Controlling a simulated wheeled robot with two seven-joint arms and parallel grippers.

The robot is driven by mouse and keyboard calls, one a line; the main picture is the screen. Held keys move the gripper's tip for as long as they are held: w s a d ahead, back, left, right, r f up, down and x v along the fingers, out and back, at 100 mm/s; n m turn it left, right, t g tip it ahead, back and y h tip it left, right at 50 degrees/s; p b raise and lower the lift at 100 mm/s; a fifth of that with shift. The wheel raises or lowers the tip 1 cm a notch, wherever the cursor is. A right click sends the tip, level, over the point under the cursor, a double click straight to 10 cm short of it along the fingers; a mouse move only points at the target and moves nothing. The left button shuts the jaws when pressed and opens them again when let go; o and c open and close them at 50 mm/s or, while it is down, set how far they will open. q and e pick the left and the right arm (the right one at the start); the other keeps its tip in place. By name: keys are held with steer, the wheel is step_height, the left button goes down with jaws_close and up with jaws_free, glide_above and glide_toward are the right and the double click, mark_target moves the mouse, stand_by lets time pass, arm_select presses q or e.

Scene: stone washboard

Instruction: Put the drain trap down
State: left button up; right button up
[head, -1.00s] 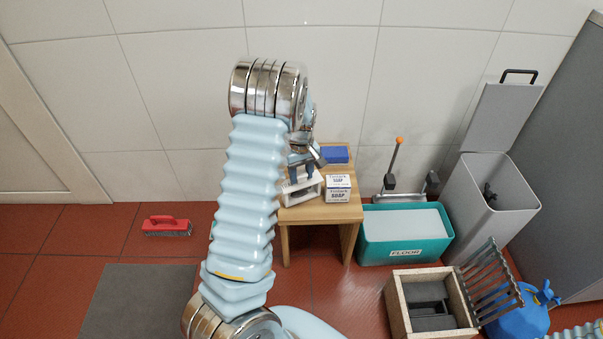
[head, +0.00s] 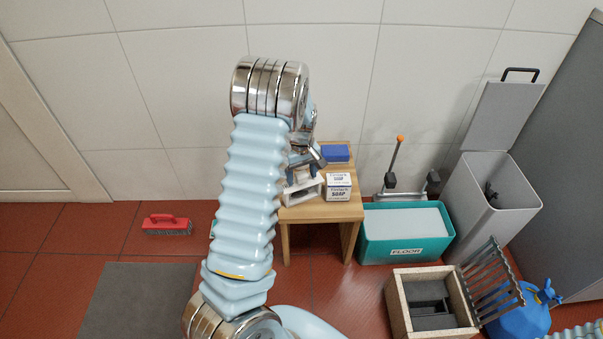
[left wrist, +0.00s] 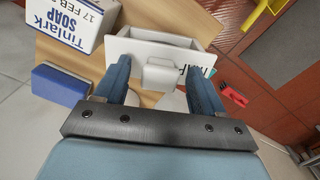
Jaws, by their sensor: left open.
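The drain trap, as far as I can tell, is the white, open-topped box (left wrist: 150,52) with a block-shaped grip (left wrist: 160,76). It rests on the wooden stool (head: 325,212), and also shows in the head view (head: 302,191), partly hidden by my left gripper. My left gripper (left wrist: 160,92) is open, its blue fingers on either side of the grip. Gaps show between the fingers and the grip in the left wrist view. My left arm covers part of the head view. My right gripper is not in view.
A soap box (head: 339,187) and a blue block (head: 336,153) share the stool. A teal tub (head: 405,250) and grey bin (head: 490,215) stand right. A box with a raised grate (head: 398,310) is in front. A red brush (head: 167,226) lies left on the floor.

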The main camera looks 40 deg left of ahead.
arm_select(q)
step_height(320, 180, up, 13)
steer(key=p, duration=0.1)
steer(key=s+d+f+m+h, duration=0.1)
steer(key=s+d+f+m, duration=0.2)
steer(key=d+f, duration=0.65)
steer(key=s+d+f+m+h, duration=0.1)
steer(key=s+d+f+m, duration=0.25)
steer(key=d+f, duration=0.65)
steer(key=s+d+f+m+h, duration=0.1)
steer(key=s+d+f+m, duration=0.1)
steer(key=s+d+f, duration=0.2)
steer(key=s+d+f+m+h, duration=0.1)
steer(key=s+d+f+m, duration=0.1)
steer(key=s+d, duration=0.6)
steer(key=shift+s+f+t, duration=0.2)
steer(key=shift+f+t, duration=0.1)
steer(key=shift+f, duration=0.6)
steer(key=shift+m, duration=0.25)
